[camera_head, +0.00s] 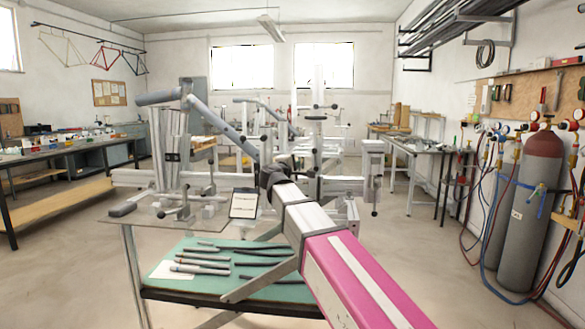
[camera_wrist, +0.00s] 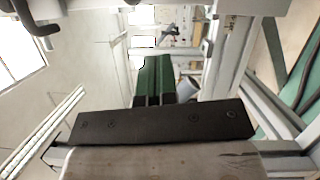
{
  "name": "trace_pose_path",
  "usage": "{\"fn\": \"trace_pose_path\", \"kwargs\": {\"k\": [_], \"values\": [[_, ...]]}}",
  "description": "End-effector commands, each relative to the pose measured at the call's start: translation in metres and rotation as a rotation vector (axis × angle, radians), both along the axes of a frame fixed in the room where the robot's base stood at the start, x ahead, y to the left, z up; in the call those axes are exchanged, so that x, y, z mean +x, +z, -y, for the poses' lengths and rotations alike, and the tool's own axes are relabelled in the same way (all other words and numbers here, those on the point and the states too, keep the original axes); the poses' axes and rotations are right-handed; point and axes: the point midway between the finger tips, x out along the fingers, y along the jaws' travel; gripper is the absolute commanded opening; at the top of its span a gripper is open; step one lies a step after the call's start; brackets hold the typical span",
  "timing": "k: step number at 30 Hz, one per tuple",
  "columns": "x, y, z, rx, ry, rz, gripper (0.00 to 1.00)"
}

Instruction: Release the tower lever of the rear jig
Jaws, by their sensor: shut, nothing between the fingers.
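The rear jig (camera_head: 318,128) is a pale frame of beams and uprights with small black knobs, behind the near jig (camera_head: 130,177). Its tall upright shows near the middle of the head view. I cannot tell which small part is the tower lever. My pink and white arm (camera_head: 345,275) reaches in from the lower right and covers part of the jigs. My gripper (camera_wrist: 153,62) shows in the wrist view as green fingers closed together beyond a dark bar, with nothing held. No lever is clearly seen at the fingertips. I cannot make out the gripper in the head view.
A green-topped table (camera_head: 210,288) with several dark tubes stands in front of the jigs. Workbenches line the left (camera_head: 60,150) and the right back. Gas cylinders (camera_head: 527,210) with hoses stand at the right wall. Pale jig beams (camera_wrist: 232,60) pass close right of my fingers.

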Motion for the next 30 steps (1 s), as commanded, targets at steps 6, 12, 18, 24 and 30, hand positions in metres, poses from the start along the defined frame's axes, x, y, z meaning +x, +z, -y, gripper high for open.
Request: {"fn": "trace_pose_path", "kwargs": {"k": [6, 12, 18, 24, 30], "values": [[0.042, 0.003, 0.014, -0.001, -0.002, -0.001, 0.0], [0.052, 0.006, 0.038, -0.001, -0.001, 0.0, 0.0], [0.058, 0.008, 0.051, -0.002, 0.0, 0.0, 0.0], [0.059, 0.008, 0.052, -0.002, 0.001, 0.0, 0.0], [0.059, 0.008, 0.053, -0.002, 0.0, 0.0, 0.0]]}}
